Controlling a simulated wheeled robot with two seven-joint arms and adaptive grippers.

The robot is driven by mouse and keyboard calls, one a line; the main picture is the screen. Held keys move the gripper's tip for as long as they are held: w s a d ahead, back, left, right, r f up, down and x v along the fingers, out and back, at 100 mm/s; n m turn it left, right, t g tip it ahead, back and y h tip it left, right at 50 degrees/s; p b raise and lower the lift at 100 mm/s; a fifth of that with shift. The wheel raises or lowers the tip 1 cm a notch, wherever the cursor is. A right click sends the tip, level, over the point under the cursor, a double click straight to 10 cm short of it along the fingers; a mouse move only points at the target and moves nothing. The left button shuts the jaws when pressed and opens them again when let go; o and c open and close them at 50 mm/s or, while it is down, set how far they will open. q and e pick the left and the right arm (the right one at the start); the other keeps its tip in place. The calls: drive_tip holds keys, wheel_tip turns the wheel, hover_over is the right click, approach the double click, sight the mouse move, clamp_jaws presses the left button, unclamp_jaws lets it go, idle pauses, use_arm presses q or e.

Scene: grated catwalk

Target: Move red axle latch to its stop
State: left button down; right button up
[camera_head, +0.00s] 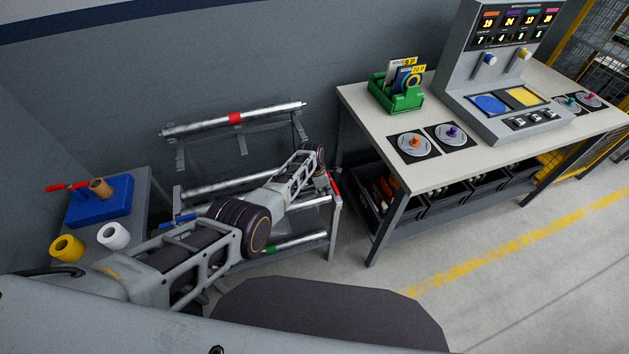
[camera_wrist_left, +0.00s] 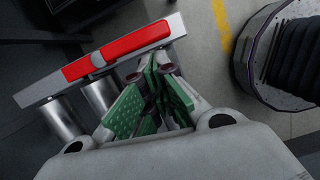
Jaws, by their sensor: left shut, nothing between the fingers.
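The red axle latch (camera_wrist_left: 135,42) is a red bar with a grey round pivot on the grey end plate of the axle rack. It runs along the plate in the left wrist view, with red on both sides of the pivot. In the head view a sliver of the red latch (camera_head: 334,184) shows at the rack's right end. My left gripper (camera_wrist_left: 165,68) is shut and empty, its green-padded fingers just below the latch's right part in the wrist view. I cannot tell whether they touch. In the head view the left gripper (camera_head: 324,180) is mostly hidden by its wrist. My right gripper is out of view.
The rack (camera_head: 336,222) holds metal axles, the top one with a red band (camera_head: 235,118). A workbench (camera_head: 460,165) with a console (camera_head: 500,75) stands to the right. A side table at left holds a blue block (camera_head: 98,207) and rolls. Open floor (camera_head: 490,265) lies at front right.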

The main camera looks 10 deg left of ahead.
sight(319, 197)
use_arm(q)
drive_tip(key=shift+s+a+r+p, duration=0.1)
drive_tip(key=shift+s+a+p, duration=0.3)
drive_tip(key=shift+a+p, duration=0.3)
drive_tip(key=shift+s+a+r+p, duration=0.1)
drive_tip(key=shift+s+a+p, duration=0.35)
drive_tip(key=shift+a, duration=0.45)
drive_tip(key=shift+p+v, duration=0.85)
drive_tip(key=shift+v, duration=0.3)
drive_tip(key=shift+p+v, duration=0.5)
drive_tip(key=shift+v, duration=0.7)
drive_tip(key=shift+p+v, duration=0.3)
drive_tip(key=shift+v, duration=2.2)
